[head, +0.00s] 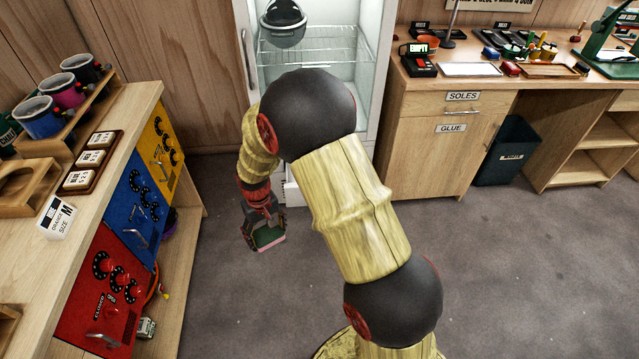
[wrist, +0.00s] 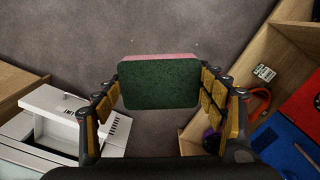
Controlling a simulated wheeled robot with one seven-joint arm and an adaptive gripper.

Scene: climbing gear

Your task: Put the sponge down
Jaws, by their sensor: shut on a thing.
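The sponge (wrist: 160,84) has a dark green face and a pink layer along its far edge. It sits between the two fingers of my gripper (wrist: 161,90) in the wrist view, with a finger pad against each side. In the head view, my gripper (head: 265,232) hangs at the end of my arm, left of the middle. The sponge (head: 268,238) shows there with its green face and pink edge. My gripper is shut on the sponge and holds it above the grey carpet.
A wooden counter (head: 130,110) with blue, red and yellow drawers stands at the left. A white fridge (head: 375,60) stands open behind my arm. A workbench (head: 420,92) with a dark bin (head: 507,150) beside it is at the right. The grey floor (head: 530,270) is clear at the right.

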